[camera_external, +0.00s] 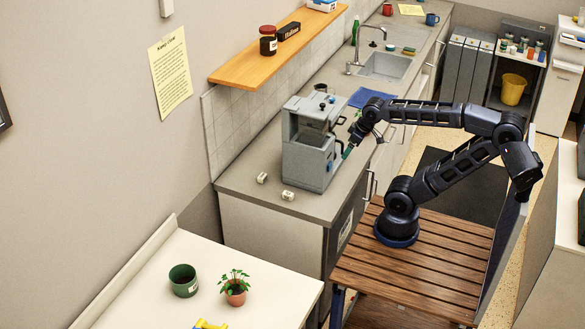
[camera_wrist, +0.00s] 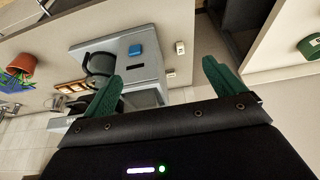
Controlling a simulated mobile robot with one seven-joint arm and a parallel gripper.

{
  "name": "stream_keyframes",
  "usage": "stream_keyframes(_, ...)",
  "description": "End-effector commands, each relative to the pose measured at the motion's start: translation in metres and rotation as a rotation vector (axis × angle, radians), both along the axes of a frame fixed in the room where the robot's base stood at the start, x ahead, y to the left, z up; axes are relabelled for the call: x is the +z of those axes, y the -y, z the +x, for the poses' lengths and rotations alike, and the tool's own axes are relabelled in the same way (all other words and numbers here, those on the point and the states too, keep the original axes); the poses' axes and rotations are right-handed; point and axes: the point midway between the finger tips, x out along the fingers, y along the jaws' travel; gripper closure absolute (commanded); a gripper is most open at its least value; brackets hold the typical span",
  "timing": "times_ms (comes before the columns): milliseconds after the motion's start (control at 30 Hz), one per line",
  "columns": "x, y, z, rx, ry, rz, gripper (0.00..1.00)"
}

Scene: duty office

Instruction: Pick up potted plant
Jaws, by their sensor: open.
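A potted plant (camera_external: 236,288), green leaves in a small terracotta pot, stands upright on the white table at the lower left of the external view. In the wrist view a terracotta pot with green leaves (camera_wrist: 20,66) shows at the left edge beside something blue; it seems to be a different plant, on the counter. My gripper (camera_external: 347,152) has green fingers and is beside the grey coffee machine (camera_external: 318,168), far from the plant on the white table. In the wrist view my gripper (camera_wrist: 163,74) is open, with nothing held between its fingers.
An empty-looking dark green pot (camera_external: 183,280) stands left of the plant; it shows in the wrist view too (camera_wrist: 310,46). A yellow and blue object (camera_external: 208,325) is at the bottom edge. Two small white blocks (camera_external: 288,195) lie on the counter (camera_external: 262,207). A shelf (camera_external: 245,72) is above.

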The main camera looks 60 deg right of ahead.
Motion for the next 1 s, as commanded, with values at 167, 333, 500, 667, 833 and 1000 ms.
stream_keyframes(167, 0.0, 0.0, 0.0, 0.0, 0.0, 0.0, 0.05)
stream_keyframes(333, 0.005, -0.005, 0.009, 0.032, -0.007, -0.007, 0.05)
stream_keyframes(500, 0.018, -0.025, 0.041, 0.146, -0.036, -0.034, 0.05)
stream_keyframes(667, 0.03, -0.055, 0.078, 0.288, -0.064, -0.067, 0.05)
stream_keyframes(833, 0.037, -0.094, 0.117, 0.437, -0.096, -0.102, 0.05)
stream_keyframes(1000, 0.038, -0.14, 0.152, 0.589, -0.123, -0.135, 0.05)
